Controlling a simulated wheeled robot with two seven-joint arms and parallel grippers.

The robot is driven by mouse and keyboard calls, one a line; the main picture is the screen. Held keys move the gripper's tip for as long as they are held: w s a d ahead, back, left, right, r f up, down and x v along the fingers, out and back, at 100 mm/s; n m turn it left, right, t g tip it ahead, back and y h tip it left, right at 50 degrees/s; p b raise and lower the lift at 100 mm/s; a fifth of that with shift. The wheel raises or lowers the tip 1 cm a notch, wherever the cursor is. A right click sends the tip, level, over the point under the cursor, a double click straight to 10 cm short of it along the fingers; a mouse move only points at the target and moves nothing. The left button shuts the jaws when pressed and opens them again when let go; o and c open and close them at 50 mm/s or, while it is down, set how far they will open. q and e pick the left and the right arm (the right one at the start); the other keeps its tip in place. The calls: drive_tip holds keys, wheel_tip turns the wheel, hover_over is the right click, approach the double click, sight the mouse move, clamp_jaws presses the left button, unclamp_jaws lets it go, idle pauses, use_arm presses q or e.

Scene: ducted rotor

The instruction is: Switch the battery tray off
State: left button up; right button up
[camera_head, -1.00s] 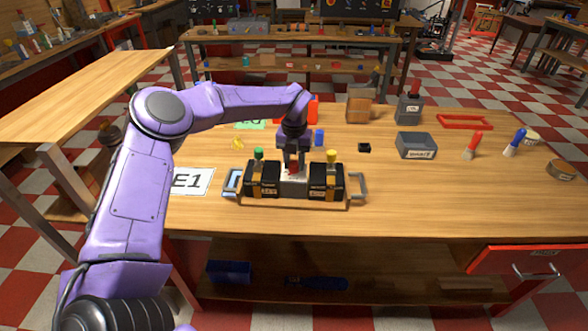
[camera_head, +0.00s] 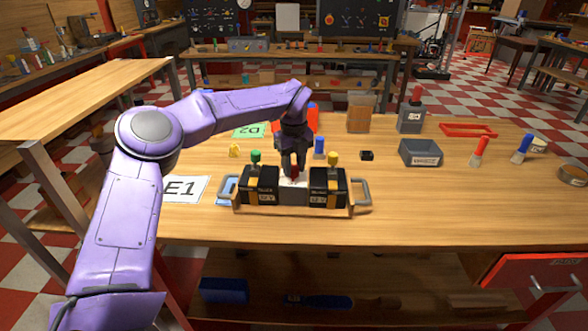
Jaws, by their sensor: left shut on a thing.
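The battery tray (camera_head: 294,210) sits on the wooden workbench, with a grey handle at each end. Two black battery blocks with yellow straps stand in it, the left one (camera_head: 258,186) with a green knob and the right one (camera_head: 328,187) with a yellow knob. Between them is a light grey switch box (camera_head: 293,190) with a red switch part (camera_head: 294,173) on top. My left gripper (camera_head: 293,170) points down from above and is shut on the red switch part, which its fingers partly hide. My right gripper is not in view.
A white E1 card (camera_head: 184,189) lies left of the tray and a green D2 card (camera_head: 250,130) behind it. The bench front is clear.

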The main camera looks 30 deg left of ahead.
sight(293, 167)
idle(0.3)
use_arm(q)
drive_tip(key=shift+f, duration=0.1)
drive_tip(key=o, duration=1)
drive_tip(key=shift+a, duration=0.15)
drive_tip(key=shift+o, duration=0.2)
wheel_tip(293, 167, up, 10)
drive_tip(key=shift+r, duration=0.25)
